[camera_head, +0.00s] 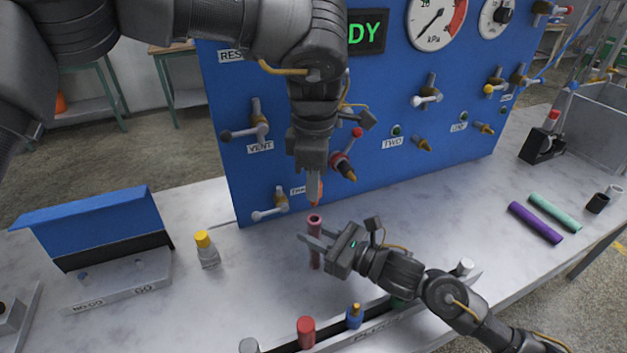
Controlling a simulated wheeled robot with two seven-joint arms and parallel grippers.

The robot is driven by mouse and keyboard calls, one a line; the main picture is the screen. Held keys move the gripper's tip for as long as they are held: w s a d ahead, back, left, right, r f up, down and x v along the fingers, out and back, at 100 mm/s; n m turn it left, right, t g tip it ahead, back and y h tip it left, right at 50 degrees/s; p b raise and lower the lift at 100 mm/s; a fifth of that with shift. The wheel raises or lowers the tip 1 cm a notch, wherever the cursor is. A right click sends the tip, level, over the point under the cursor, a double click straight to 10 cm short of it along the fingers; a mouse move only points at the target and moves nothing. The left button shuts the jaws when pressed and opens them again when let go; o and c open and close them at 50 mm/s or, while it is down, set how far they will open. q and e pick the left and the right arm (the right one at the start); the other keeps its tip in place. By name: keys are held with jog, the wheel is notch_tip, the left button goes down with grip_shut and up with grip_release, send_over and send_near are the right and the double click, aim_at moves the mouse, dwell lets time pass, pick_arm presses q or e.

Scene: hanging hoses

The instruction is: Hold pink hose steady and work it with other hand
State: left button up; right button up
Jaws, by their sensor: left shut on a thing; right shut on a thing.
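The pink hose (316,259) is a short tube standing roughly upright above the bench, with its open end facing up. My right gripper (312,244) comes in from the right and is shut on the hose below its top end. My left gripper (315,188) points down from above, directly over the hose's open end. It is shut on a small orange-red piece (316,201), mostly hidden by the fingers.
A blue panel (380,170) with valves and gauges stands behind. A rack (370,335) with red and blue fittings is in front. A yellow-capped bottle (206,250) and a blue-lidded gauge box (95,225) are left. Purple (535,222) and green (554,211) hoses lie right.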

pick_arm(q)
jog(key=shift+r, duration=1.4)
pick_arm(e)
jog(key=o, duration=1.1)
jog(key=shift+c, duration=0.2)
jog(key=v, duration=0.7)
jog(key=shift+d, duration=0.25)
